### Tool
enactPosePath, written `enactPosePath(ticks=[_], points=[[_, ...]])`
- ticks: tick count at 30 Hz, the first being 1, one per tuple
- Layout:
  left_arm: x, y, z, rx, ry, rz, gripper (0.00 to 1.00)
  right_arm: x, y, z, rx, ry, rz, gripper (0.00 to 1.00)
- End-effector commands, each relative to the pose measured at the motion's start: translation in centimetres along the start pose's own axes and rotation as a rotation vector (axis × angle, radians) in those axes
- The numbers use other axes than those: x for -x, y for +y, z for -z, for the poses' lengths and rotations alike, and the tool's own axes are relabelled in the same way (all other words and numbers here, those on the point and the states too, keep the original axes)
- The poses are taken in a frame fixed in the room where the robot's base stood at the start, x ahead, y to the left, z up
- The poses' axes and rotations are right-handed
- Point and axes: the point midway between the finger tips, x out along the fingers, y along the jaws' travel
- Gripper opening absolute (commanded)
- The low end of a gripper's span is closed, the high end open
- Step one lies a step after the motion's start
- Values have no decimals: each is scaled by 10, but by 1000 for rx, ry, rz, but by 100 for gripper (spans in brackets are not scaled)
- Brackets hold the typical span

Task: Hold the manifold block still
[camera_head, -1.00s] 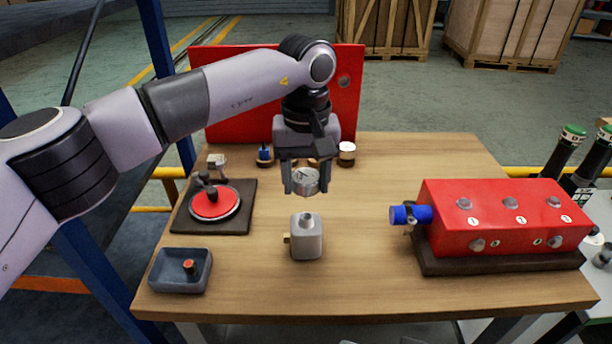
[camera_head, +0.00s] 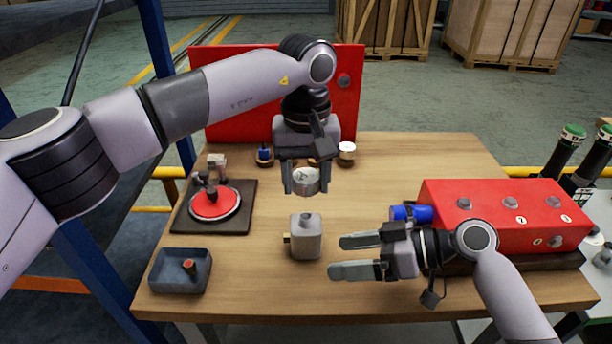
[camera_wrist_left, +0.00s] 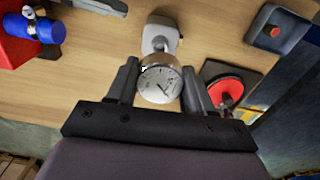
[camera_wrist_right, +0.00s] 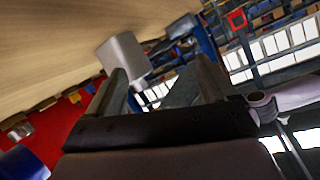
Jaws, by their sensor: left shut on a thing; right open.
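The manifold block (camera_head: 306,237) is a small grey block with a neck on top and a brass fitting on its left side. It stands upright on the table; it also shows in the left wrist view (camera_wrist_left: 160,36) and the right wrist view (camera_wrist_right: 124,58). My left gripper (camera_head: 305,188) is shut on a round silver gauge (camera_head: 306,175) with a white dial, held above and behind the block, apart from it. The gauge also shows in the left wrist view (camera_wrist_left: 160,84). My right gripper (camera_head: 345,256) is open and empty, just right of the block, its fingers pointing left toward it.
A red box (camera_head: 500,215) with a blue cylinder (camera_head: 411,213) stands at the right, behind my right arm. A grey tray (camera_head: 162,285) holds a small red-topped part. A red disc on a dark base (camera_head: 240,222) is at the left. A red panel (camera_head: 345,115) stands behind.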

Motion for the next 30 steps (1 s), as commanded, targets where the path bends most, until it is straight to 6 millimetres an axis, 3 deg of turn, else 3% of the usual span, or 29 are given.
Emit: enactPosePath(ticks=[6,13,30], points=[[0,0,0,0,0,0,8,5,36,22,262,-87,-107,85],[0,0,0,0,0,0,8,0,46,26,325,-111,-132,85],[0,0,0,0,0,0,8,-75,56,19,322,-111,-132,85]])
